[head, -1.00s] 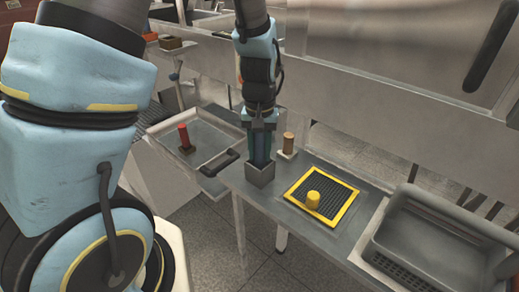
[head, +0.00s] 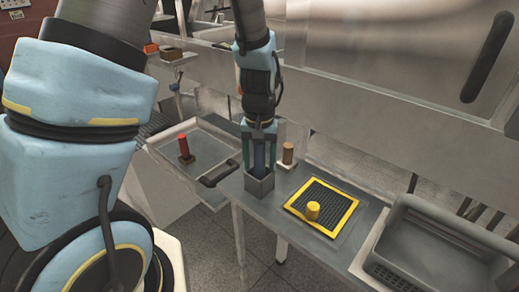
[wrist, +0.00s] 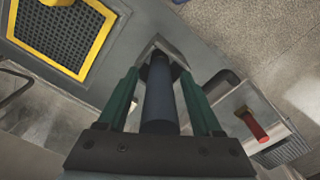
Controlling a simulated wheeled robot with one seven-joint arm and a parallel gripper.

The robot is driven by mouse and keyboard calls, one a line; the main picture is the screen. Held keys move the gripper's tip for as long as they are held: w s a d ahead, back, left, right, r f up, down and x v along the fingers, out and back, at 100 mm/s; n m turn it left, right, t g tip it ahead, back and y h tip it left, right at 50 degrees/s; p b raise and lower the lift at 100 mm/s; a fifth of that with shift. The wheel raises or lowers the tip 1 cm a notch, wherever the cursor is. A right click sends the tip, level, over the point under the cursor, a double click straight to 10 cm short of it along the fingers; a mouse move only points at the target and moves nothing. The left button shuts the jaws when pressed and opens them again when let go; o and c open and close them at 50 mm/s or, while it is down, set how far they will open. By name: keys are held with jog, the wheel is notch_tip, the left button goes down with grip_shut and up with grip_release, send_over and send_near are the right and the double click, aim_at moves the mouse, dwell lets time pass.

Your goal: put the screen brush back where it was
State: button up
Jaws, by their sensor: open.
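The screen brush, seen as a dark blue handle (head: 259,158), stands in a small grey square holder (head: 259,188) on the bench. Its handle (wrist: 158,100) also shows in the wrist view, with its lower end inside the holder (wrist: 152,48); the bristles are hidden. My gripper (head: 260,167) is above the holder, with its green fingers on either side of the handle. In the wrist view my gripper (wrist: 158,78) is open, with a gap between each finger and the handle.
A yellow-framed screen (head: 335,220) with a yellow knob (head: 313,210) lies right of the holder. A brown-handled tool (head: 288,154) stands close behind. A tray (head: 212,155) with a red-handled tool (head: 184,147) is left; a grey basket (head: 440,225) is right.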

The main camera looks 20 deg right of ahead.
notch_tip(320, 180, up, 12)
jog(key=shift+b, duration=0.6)
jog(key=w+a+f+n+t, duration=0.1)
jog(key=a+f+n, duration=0.2)
jog(key=a, duration=2.2)
jog(key=shift+w+f+n+t, duration=0.2)
jog(key=shift+n+t, duration=0.1)
jog(key=shift+n, duration=0.3)
